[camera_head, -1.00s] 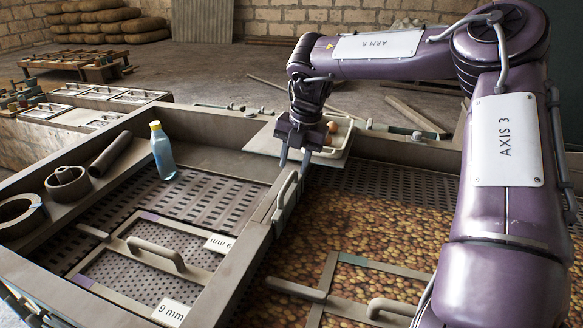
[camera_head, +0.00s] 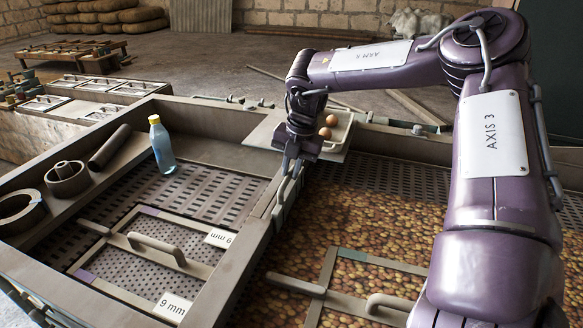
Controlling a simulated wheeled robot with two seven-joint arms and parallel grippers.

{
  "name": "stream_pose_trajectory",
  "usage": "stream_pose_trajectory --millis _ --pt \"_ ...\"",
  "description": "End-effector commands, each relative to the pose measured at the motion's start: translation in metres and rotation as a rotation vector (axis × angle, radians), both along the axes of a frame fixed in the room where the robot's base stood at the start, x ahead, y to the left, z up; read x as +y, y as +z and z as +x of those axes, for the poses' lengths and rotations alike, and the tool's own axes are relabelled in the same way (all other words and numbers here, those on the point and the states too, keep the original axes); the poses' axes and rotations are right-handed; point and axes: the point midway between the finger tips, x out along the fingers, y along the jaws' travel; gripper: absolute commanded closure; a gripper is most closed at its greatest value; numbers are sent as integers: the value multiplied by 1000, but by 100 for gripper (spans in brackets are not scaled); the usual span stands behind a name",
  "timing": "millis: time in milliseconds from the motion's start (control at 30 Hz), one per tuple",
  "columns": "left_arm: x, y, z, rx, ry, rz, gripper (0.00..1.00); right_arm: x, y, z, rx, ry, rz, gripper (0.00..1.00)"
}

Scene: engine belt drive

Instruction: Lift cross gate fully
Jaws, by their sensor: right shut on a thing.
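The cross gate appears to be the beige divider (camera_head: 228,278) between the left and right bays. A bar handle (camera_head: 281,190) stands at its far part. My right gripper (camera_head: 291,170) points down from above and is shut on the upper end of that handle. The fingers partly hide the grip. I cannot tell whether the gate is raised at all. My left gripper is not in view.
The right bay holds many small brown and yellow round items (camera_head: 275,285) and a framed screen (camera_head: 345,290). The left bay holds a 9 mm screen (camera_head: 145,262). A blue bottle (camera_head: 162,150) stands beyond it. A tray (camera_head: 337,140) with brown eggs sits just behind my right gripper.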

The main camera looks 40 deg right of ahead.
Motion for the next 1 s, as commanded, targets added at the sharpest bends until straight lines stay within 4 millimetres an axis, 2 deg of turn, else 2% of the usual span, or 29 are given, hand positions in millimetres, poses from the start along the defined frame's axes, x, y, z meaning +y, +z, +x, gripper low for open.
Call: stream_pose_trajectory --millis 133,233,500,800,833,967,1000 --pt "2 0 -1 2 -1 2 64 -1 1 0 -1 -1 -3 100" --pt "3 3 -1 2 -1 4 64 -1 9 1 -3 -1 -3 100" --pt "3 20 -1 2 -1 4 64 -1 57 1 -6 0 -5 100" --pt "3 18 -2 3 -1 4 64 -1 60 2 -8 -1 -3 100" --pt "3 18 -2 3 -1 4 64 -1 60 2 -10 -2 -4 82" --pt "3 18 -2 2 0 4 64 -1 59 2 -7 0 -3 65" --pt "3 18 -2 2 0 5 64 -1 59 2 -6 -1 -3 64"
